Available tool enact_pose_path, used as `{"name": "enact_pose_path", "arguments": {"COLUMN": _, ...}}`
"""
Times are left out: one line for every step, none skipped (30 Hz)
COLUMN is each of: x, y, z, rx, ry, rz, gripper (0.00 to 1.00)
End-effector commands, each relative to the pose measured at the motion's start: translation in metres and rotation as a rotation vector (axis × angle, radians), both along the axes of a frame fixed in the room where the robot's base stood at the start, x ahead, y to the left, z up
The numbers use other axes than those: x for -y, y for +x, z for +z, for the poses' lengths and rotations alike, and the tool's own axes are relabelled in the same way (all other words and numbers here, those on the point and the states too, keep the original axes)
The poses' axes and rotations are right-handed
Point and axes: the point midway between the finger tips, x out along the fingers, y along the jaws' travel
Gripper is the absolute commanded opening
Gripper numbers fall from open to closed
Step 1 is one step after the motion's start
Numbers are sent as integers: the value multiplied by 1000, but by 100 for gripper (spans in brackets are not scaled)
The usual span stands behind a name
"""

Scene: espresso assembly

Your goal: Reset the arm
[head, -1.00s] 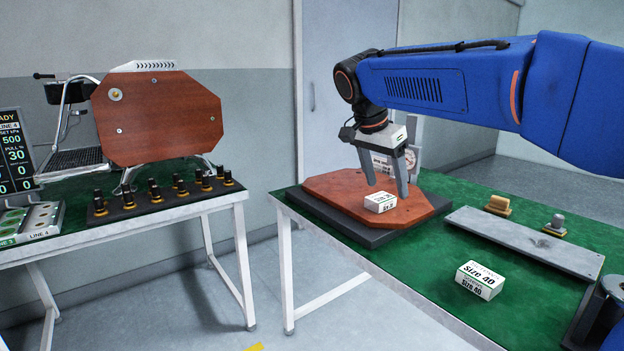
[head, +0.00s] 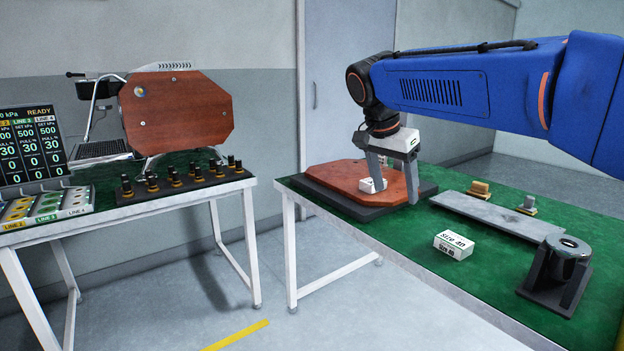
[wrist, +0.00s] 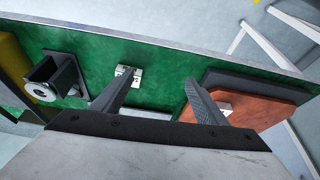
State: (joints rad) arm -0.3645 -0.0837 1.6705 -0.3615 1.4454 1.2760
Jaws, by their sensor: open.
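My gripper (head: 393,180) is open and empty, pointing down above the right table, over the edge of the wooden octagonal panel (head: 339,178). A small white box (head: 373,185) lies on that panel, partly behind one finger in the head view. In the wrist view my gripper (wrist: 160,98) has its fingers wide apart, with green table surface between them. The panel (wrist: 262,103) shows at the right there, and the small box (wrist: 226,107) shows beside the right finger.
A white "Size 40" box (head: 455,244) lies on the green table (head: 400,240). A grey plate (head: 490,215), two small brushes or blocks (head: 479,188) and a dark stand with a metal ring (head: 562,262) are on the right. The left table holds an espresso machine (head: 178,112) and several black-knobbed parts (head: 173,179).

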Motion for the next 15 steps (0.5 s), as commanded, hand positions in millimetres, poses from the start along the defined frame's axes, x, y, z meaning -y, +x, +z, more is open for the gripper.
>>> {"name": "enact_pose_path", "arguments": {"x": 4, "y": -5, "z": -2, "rx": -2, "ry": 2, "rz": 12, "gripper": 67}}
{"name": "enact_pose_path", "arguments": {"x": 5, "y": -7, "z": -3, "rx": -4, "ry": 3, "rz": 20, "gripper": 67}}
{"name": "enact_pose_path", "arguments": {"x": 8, "y": -11, "z": -4, "rx": -8, "ry": 4, "rz": 32, "gripper": 67}}
{"name": "enact_pose_path", "arguments": {"x": 11, "y": -14, "z": -5, "rx": -9, "ry": 6, "rz": 42, "gripper": 67}}
{"name": "enact_pose_path", "arguments": {"x": 13, "y": -17, "z": -7, "rx": -12, "ry": 8, "rz": 52, "gripper": 67}}
{"name": "enact_pose_path", "arguments": {"x": 16, "y": -22, "z": -9, "rx": -15, "ry": 10, "rz": 67, "gripper": 67}}
{"name": "enact_pose_path", "arguments": {"x": 18, "y": -26, "z": -10, "rx": -16, "ry": 12, "rz": 80, "gripper": 67}}
{"name": "enact_pose_path", "arguments": {"x": 21, "y": -30, "z": -12, "rx": -19, "ry": 14, "rz": 91, "gripper": 67}}
{"name": "enact_pose_path", "arguments": {"x": 24, "y": -35, "z": -14, "rx": -23, "ry": 16, "rz": 109, "gripper": 67}}
{"name": "enact_pose_path", "arguments": {"x": 27, "y": -40, "z": -16, "rx": -25, "ry": 18, "rz": 124, "gripper": 67}}
{"name": "enact_pose_path", "arguments": {"x": 30, "y": -44, "z": -18, "rx": -26, "ry": 19, "rz": 137, "gripper": 67}}
{"name": "enact_pose_path", "arguments": {"x": 34, "y": -52, "z": -22, "rx": -31, "ry": 23, "rz": 160, "gripper": 67}}
{"name": "enact_pose_path", "arguments": {"x": 38, "y": -58, "z": -25, "rx": -32, "ry": 26, "rz": 179, "gripper": 67}}
{"name": "enact_pose_path", "arguments": {"x": 41, "y": -64, "z": -28, "rx": -35, "ry": 27, "rz": 199, "gripper": 67}}
{"name": "enact_pose_path", "arguments": {"x": 47, "y": -74, "z": -33, "rx": -37, "ry": 31, "rz": 228, "gripper": 67}}
